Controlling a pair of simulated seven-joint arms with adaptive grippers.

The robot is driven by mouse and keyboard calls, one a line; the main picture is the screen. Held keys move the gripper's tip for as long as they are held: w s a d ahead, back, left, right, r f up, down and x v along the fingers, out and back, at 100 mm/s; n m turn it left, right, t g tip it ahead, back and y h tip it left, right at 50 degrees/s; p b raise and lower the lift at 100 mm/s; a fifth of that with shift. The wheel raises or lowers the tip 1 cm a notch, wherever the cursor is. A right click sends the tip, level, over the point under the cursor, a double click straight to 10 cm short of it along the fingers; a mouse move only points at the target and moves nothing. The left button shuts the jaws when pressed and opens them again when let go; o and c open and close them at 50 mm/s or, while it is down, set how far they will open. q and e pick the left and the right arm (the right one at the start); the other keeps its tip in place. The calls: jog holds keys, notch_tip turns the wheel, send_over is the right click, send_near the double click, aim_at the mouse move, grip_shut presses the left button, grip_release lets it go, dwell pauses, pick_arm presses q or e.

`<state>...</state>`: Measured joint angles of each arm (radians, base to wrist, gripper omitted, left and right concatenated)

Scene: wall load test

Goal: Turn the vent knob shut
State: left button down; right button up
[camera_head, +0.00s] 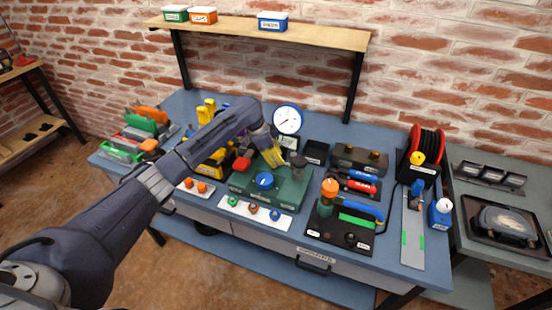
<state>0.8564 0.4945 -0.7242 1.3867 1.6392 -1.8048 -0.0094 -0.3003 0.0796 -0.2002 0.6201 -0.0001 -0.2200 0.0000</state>
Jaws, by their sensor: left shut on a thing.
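A green test block (291,195) sits on the blue-grey bench. It carries a blue round knob (264,181) on its front part and a dark upright knob (298,161) at the back right. A white round gauge (287,120) with a blue rim stands behind it. My left gripper (274,157), with yellow fingertips, reaches down over the back of the block, behind the blue knob. It is shut on a small part there, apparently the vent knob, which the fingers hide. I cannot tell how far that knob is turned. My right gripper is out of view.
A white strip with several small knobs (253,209) lies in front. A black board (340,225) with an orange knob is at right, near a red hose reel (425,145).

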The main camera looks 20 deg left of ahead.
pick_arm(q)
jog(key=m+g, duration=0.1)
jog(key=m, duration=0.2)
jog(key=m+g, duration=0.1)
jog(key=m, duration=0.3)
jog(key=shift+w+d+r+g+h, duration=0.1)
jog(key=shift+d+r+g+h, duration=0.1)
jog(key=shift+g+h, duration=0.15)
jog(key=m+g, duration=0.1)
jog(key=m, duration=0.3)
jog(key=shift+d+f+m+g, duration=0.1)
jog(key=shift+m+g, duration=0.25)
jog(key=shift+m, duration=0.05)
jog(key=shift+f+m+g+y, duration=0.1)
jog(key=shift+m+g+y, duration=0.6)
jog(key=shift+m, duration=1)
jog(key=shift+f, duration=0.1)
jog(key=c, duration=1.5)
grip_release()
jog(key=o, duration=0.5)
jog(key=shift+y, duration=0.25)
jog(key=shift+c, duration=0.2)
jog(key=shift+a+r, duration=0.2)
jog(key=v, duration=1.1)
jog(key=shift+r, duration=0.4)
